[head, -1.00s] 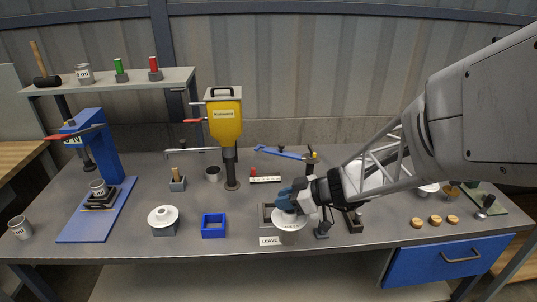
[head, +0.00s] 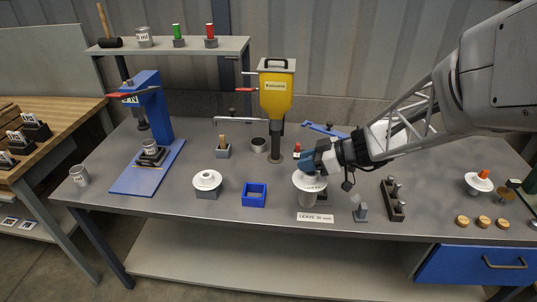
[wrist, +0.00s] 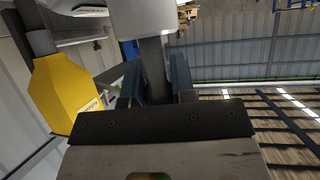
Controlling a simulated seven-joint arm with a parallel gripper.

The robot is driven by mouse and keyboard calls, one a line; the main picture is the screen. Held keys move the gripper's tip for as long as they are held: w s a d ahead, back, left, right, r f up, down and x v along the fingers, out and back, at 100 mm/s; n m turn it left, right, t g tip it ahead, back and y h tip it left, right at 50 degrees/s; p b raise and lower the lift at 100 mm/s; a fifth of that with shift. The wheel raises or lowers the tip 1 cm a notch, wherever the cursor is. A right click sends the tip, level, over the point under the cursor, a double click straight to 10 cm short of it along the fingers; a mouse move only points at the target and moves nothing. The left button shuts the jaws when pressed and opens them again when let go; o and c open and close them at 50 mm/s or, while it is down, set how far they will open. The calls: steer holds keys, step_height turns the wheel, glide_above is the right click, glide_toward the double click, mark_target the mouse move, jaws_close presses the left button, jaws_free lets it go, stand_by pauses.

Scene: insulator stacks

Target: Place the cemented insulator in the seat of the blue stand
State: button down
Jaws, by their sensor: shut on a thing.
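The blue stand (head: 254,194) is a low square frame with an open middle, on the front part of the bench. My gripper (head: 312,160) is shut on the cemented insulator, a white disc (head: 309,182) with a grey cylindrical part below it. It is to the right of the blue stand, apart from it, near the bench's front edge. In the wrist view a grey pin (wrist: 153,62) is between the fingers of my gripper (wrist: 155,80), with a pale grey cylinder beyond. I cannot tell its exact height above the bench.
Another white insulator (head: 207,180) sits on a grey block left of the blue stand. A LEAVE 30 min sign (head: 315,218) lies in front of the held insulator. A yellow hopper (head: 277,92) stands behind. A dark rack (head: 392,200) is to the right.

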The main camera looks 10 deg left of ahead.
steer(key=w+a+r+n+g, duration=0.1)
steer(key=w+a+n+g, duration=0.1)
steer(key=a, duration=0.7)
steer(key=w+a+r+n+g, duration=0.2)
steer(key=w+a+n+g, duration=0.1)
steer(key=a, duration=0.5)
steer(key=shift+w+a+n+g+h, duration=0.2)
steer(key=shift+a+n+g+h, duration=0.2)
steer(key=shift+n+g, duration=0.4)
steer(key=shift+r, duration=0.1)
step_height(320, 180, down, 6)
